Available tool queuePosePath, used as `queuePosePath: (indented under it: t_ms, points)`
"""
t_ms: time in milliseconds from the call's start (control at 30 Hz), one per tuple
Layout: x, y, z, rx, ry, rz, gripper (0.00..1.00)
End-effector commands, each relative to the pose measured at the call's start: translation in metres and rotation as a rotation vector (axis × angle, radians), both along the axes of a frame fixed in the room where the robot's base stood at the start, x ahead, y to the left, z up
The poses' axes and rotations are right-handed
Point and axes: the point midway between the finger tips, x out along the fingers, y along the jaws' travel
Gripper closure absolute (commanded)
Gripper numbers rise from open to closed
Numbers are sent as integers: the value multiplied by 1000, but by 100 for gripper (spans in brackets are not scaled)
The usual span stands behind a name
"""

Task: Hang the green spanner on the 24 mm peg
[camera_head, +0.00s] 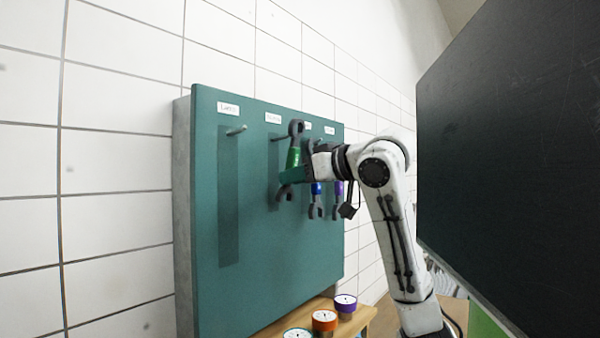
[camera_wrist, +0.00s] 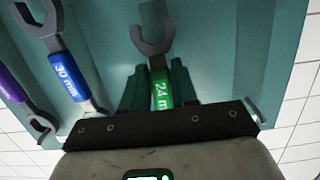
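The green spanner (camera_head: 293,157) is upright in front of the teal board, dark ring end up and open jaw down. In the wrist view the green spanner (camera_wrist: 160,88) shows its "24 m" marking between the two green fingers. My gripper (camera_head: 292,174) is shut on its handle; the fingers also show in the wrist view (camera_wrist: 158,90). A peg (camera_head: 280,138) reaches from the board toward the ring end; I cannot tell whether the ring is around it. The leftmost peg (camera_head: 236,130) is bare. The peg labels are too small to read.
The blue 30 mm spanner (camera_wrist: 65,75) and the purple spanner (camera_wrist: 12,86) hang beside the green one. Coloured round gauges (camera_head: 325,320) sit on a wooden shelf (camera_head: 360,322) below the board. A large dark panel (camera_head: 510,150) stands at the right.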

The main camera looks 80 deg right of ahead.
Motion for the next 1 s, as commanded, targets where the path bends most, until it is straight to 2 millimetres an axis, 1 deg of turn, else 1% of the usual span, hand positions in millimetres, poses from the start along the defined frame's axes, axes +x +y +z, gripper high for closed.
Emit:
queuePosePath:
  t_ms: [33, 200, 267, 300, 567, 667, 767, 1000]
  points:
    - [5, 1, -4, 6, 7, 10, 68]
    - [3, 1, -1, -1, 1, 4, 52]
    - [2, 1, 0, -2, 0, 3, 46]
    - [2, 1, 0, -2, -1, 3, 45]
    - [1, 1, 1, -4, -2, 2, 45]
    - [-2, 3, 2, -6, -4, 0, 45]
    - [-12, 8, 4, -7, -4, 0, 45]
    - [-51, 30, 12, -9, -4, -1, 45]
